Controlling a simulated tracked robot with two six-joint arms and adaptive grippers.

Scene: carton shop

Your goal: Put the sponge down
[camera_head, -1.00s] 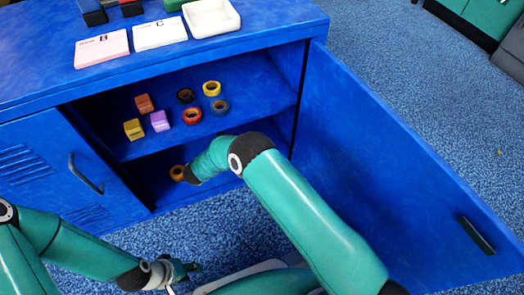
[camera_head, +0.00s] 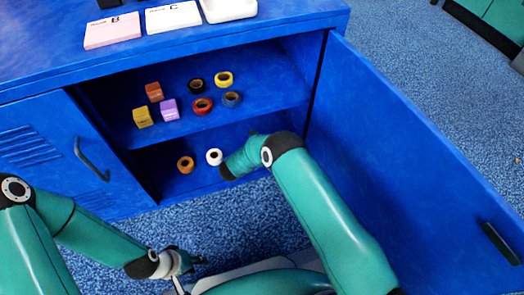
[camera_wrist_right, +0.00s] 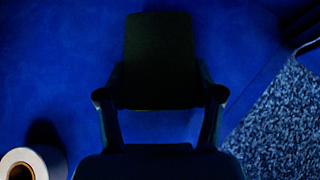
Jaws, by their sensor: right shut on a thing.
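In the right wrist view, my right gripper (camera_wrist_right: 160,100) is shut on a dark, flat, rectangular block, the sponge (camera_wrist_right: 158,50). The sponge is in shadow above a blue surface; I cannot tell whether it touches it. In the head view my right arm reaches into the lower compartment of the open blue cabinet (camera_head: 309,75), and its gripper and the sponge are hidden behind the arm and the cabinet. My left gripper (camera_head: 192,261) is low in the head view, in front of the cabinet over the carpet; its jaws are too small to read.
A white roll (camera_head: 214,157) and an orange roll (camera_head: 186,165) stand on the lower level. Several rolls and small boxes, including a purple box (camera_head: 169,110), are on the shelf above. The open door (camera_head: 420,170) stands to the right of my right arm.

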